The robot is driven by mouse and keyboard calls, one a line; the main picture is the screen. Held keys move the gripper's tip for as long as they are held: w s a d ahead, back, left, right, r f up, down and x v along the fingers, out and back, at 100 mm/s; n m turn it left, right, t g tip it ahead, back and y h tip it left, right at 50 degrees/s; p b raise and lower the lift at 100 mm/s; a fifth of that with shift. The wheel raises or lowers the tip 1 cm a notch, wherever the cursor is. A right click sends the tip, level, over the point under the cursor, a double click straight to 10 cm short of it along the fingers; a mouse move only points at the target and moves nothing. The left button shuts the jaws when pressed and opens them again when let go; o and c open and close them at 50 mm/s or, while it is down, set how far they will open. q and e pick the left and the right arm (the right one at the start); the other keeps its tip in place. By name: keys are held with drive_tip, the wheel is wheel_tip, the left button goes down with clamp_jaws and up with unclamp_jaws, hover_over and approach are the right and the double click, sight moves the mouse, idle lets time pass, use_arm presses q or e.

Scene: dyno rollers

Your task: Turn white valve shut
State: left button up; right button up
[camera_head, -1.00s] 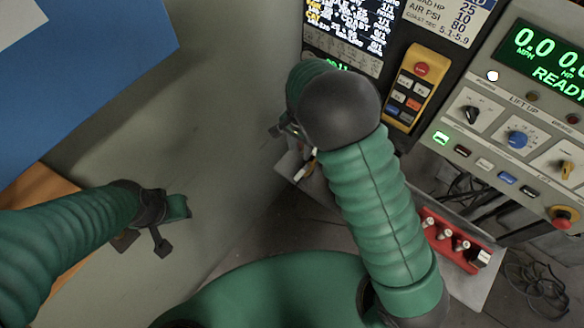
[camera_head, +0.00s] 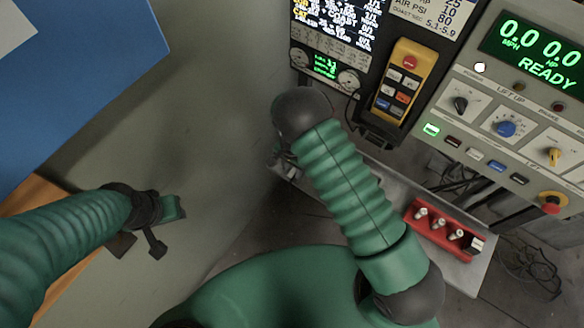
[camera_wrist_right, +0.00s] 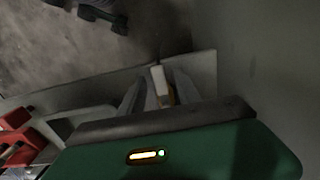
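The white valve handle (camera_wrist_right: 158,80) shows as a short pale lever with a yellowish part in the right wrist view. My right gripper (camera_wrist_right: 158,92) has its two grey fingers spread, one on each side of the lever. I cannot tell whether they touch it. In the head view my right gripper (camera_head: 284,165) is small and mostly hidden by its own wrist, at the left end of the grey shelf. The valve cannot be made out there. My left gripper (camera_head: 140,244) hangs at the left, away from the valve, with its dark fingers apart and empty.
A grey shelf (camera_head: 475,272) runs below the control panel (camera_head: 490,95). A red block with several white-topped knobs (camera_head: 440,229) sits on it. A yellow pendant (camera_head: 405,80) hangs above. A blue panel (camera_head: 80,75) fills the upper left. Cables lie at the right.

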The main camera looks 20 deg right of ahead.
clamp_jaws()
drive_tip(key=shift+w+d+r, duration=0.1)
idle(1.2)
